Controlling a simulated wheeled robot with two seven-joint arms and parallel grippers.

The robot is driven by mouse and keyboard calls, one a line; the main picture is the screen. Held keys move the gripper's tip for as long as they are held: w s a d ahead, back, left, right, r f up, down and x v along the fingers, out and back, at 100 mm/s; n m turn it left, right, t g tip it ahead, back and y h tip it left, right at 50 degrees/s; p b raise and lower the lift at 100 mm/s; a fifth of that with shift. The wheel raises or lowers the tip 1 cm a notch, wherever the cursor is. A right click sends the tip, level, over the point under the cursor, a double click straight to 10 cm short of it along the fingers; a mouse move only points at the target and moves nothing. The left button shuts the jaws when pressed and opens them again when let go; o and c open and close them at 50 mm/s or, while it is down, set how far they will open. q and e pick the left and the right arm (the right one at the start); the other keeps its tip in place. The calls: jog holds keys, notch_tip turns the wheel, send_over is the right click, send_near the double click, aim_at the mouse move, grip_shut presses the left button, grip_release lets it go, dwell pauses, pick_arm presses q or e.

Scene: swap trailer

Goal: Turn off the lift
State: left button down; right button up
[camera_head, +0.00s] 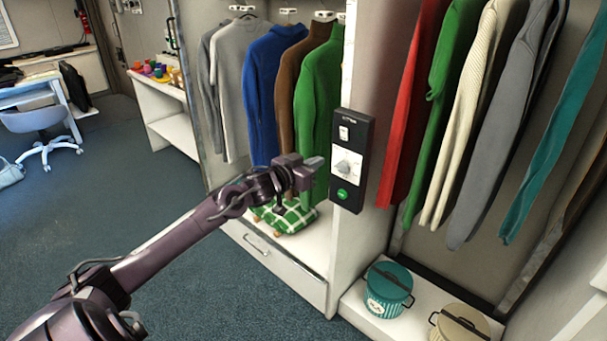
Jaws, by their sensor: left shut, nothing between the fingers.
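The lift control panel (367,128) is a tall black box on the white end wall between two wardrobe bays. It has a small white switch (344,132) at the top, a white plate with a grey knob (345,167) in the middle, and a lit green button (342,194) near the bottom. My left gripper (318,162) is shut and empty. Its tips point right, just left of the panel at about knob height. A small gap shows between them in the picture; I cannot tell the depth gap. My right gripper is not in view.
Hanging clothes fill the left bay (268,85) and the right bay (470,110). A green checked cloth (285,217) lies below. A teal bucket (388,288) and a beige bucket (460,323) stand at lower right. The blue carpet (215,285) is clear; a chair (35,120) stands far left.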

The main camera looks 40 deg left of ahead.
pick_arm(q)
jog(key=s, duration=0.4)
jog(key=shift+s+a+f, duration=0.1)
jog(key=shift+a+f, duration=0.05)
jog(key=shift+f, duration=0.1)
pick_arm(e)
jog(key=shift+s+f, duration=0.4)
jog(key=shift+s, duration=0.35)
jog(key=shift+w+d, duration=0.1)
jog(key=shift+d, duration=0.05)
